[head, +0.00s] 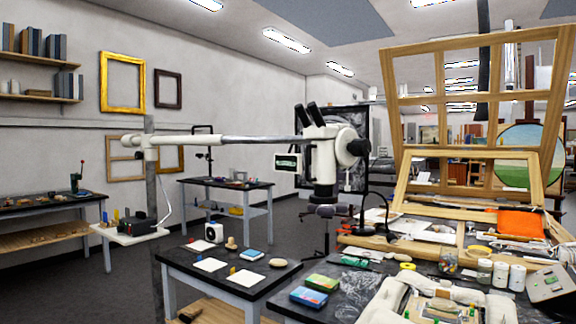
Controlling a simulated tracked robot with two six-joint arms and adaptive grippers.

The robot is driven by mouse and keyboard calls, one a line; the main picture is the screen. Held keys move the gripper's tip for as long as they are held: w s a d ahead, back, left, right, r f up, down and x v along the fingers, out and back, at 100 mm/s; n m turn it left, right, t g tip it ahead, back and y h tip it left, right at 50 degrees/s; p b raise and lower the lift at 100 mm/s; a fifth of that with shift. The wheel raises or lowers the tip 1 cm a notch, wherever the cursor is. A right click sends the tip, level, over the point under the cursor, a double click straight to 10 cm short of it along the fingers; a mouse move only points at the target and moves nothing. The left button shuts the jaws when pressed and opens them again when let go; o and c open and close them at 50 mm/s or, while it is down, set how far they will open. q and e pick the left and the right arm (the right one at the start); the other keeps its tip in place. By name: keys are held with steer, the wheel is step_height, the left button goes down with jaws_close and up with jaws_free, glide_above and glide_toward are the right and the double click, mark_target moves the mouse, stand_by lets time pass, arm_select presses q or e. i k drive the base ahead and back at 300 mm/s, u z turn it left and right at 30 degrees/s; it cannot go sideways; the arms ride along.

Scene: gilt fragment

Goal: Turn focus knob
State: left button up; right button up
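A white stereo microscope (325,150) hangs on a long horizontal boom (240,139) in the middle of the head view. Its two black eyepieces (309,115) point up and to the left. A round black knob (359,147) sticks out on the right side of its head; I take it as the focus knob. A small box with a lit screen (288,162) sits left of the microscope body. Neither of my grippers shows in this view, and nothing is touching the knob.
A dark-topped table (215,277) with white cards stands below the boom. The right bench holds a gilt fragment area with white padding (383,300), several jars (500,273) and an orange cloth (521,223). A large wooden frame (408,120) rises behind it. Air right of the knob looks free.

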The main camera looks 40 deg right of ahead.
mark_target(359, 146)
steer(key=z, duration=0.25)
steer(key=i, duration=0.9)
steer(key=z, duration=0.85)
steer(key=i, duration=0.5)
steer(key=z, duration=0.1)
steer(key=k, duration=0.9)
steer(key=z, duration=0.15)
steer(key=i, duration=0.9)
steer(key=u, duration=0.05)
